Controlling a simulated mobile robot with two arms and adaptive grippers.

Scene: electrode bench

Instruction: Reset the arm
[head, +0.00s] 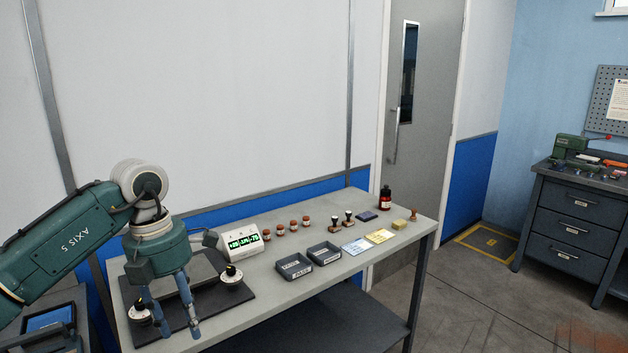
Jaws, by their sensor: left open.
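My left arm comes in from the left, a green link marked "AXIS 5" with a pale round joint. My left gripper (178,332) points down over the left end of the grey bench (290,309), its two blue fingers apart. Nothing shows between them. The gripper hides part of the mat. Whether the fingertips touch anything cannot be told. My right gripper does not show.
A green-lit display (243,239), several small brown jars (281,229), two dark trays (323,253), stamps, cards, a yellow block (399,224) and a red bottle (385,198) stand along the bench. The bench's front strip is clear. A drawer cabinet (571,227) stands at the far right.

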